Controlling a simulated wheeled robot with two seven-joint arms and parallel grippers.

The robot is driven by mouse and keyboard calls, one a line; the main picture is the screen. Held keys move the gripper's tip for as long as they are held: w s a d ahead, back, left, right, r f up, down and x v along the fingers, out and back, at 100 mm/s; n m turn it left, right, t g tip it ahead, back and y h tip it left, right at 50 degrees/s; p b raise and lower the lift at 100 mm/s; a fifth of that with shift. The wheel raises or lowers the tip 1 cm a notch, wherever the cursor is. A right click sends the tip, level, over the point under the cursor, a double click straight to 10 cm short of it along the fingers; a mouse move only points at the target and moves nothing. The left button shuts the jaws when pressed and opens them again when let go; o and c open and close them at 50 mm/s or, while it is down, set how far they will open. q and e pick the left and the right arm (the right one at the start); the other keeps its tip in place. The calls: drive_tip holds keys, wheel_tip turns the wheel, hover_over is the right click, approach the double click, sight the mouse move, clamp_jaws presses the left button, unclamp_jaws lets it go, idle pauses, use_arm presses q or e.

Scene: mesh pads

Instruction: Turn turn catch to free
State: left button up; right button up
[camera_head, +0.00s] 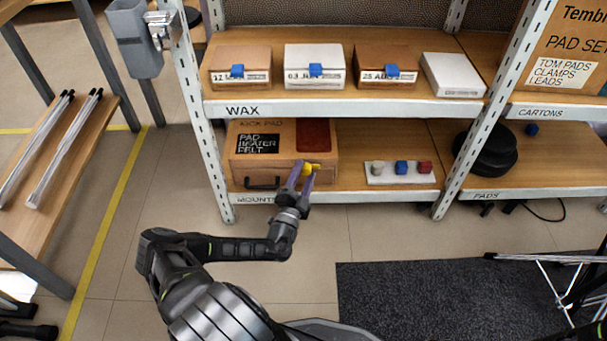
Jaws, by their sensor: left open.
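My right gripper is not in view.
A white strip (400,179) with grey, blue and red knobs lies right of the case. Several boxes (315,65) stand on the upper shelf. Black round pads (486,150) sit at the lower right. A metal upright (205,130) stands left.

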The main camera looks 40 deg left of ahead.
use_arm(q)
drive_tip(key=shift+s, duration=0.1)
drive_tip(key=p+v, duration=0.2)
drive_tip(key=v, duration=0.5)
drive_tip(key=shift+s, duration=0.3)
drive_tip(key=shift+d, duration=0.1)
